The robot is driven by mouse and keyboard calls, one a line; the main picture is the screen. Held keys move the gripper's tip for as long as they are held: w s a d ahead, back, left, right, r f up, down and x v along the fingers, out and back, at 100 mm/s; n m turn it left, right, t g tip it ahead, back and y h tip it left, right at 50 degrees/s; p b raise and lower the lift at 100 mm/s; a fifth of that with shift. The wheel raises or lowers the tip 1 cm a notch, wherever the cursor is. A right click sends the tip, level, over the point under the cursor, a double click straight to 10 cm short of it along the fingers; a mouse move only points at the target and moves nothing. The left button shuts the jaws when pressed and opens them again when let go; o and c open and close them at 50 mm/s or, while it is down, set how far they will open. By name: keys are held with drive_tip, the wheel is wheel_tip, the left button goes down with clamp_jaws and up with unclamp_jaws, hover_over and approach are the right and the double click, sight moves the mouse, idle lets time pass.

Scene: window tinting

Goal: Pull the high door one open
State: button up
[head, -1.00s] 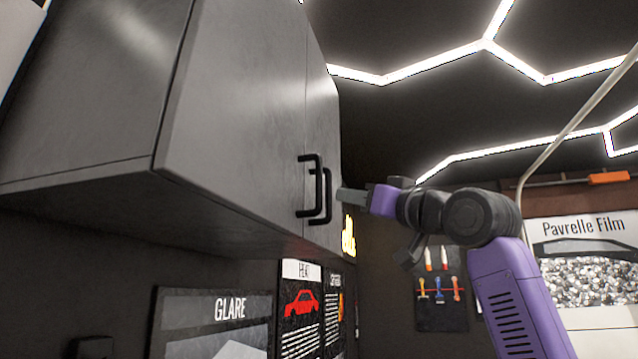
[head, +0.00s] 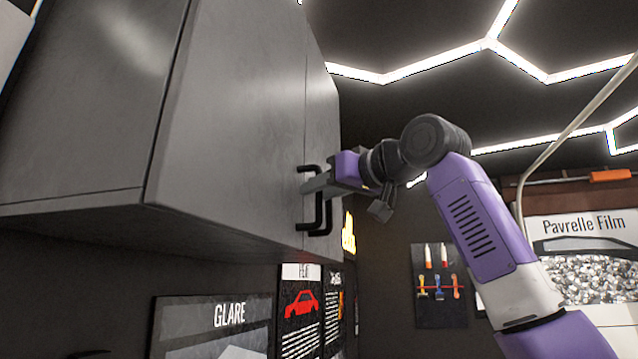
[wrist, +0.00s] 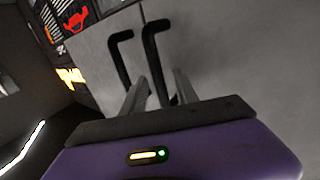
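A dark grey wall cabinet has a wide near door (head: 235,120) and a far door (head: 322,105). Both look shut, and I cannot tell which is high door one. Two black bar handles (head: 322,215) sit close together where the doors meet, partly covered by my gripper. My gripper (head: 318,184) is at the handles. In the wrist view, its two fingers are spread, with the right-hand black handle (wrist: 152,50) between them. The other handle (wrist: 118,50) lies outside the left finger. I cannot tell whether either finger touches a handle.
Below the cabinet, posters (head: 215,330) hang on the dark wall. A tool board (head: 438,285) hangs farther back, and a Pavrelle Film display (head: 585,245) stands at the right. There is open room in front of the doors, to the right of the cabinet.

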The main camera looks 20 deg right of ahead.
drive_tip(key=shift+w+a, duration=0.1)
drive_tip(key=shift+w, duration=0.35)
clamp_jaws()
idle(1.1)
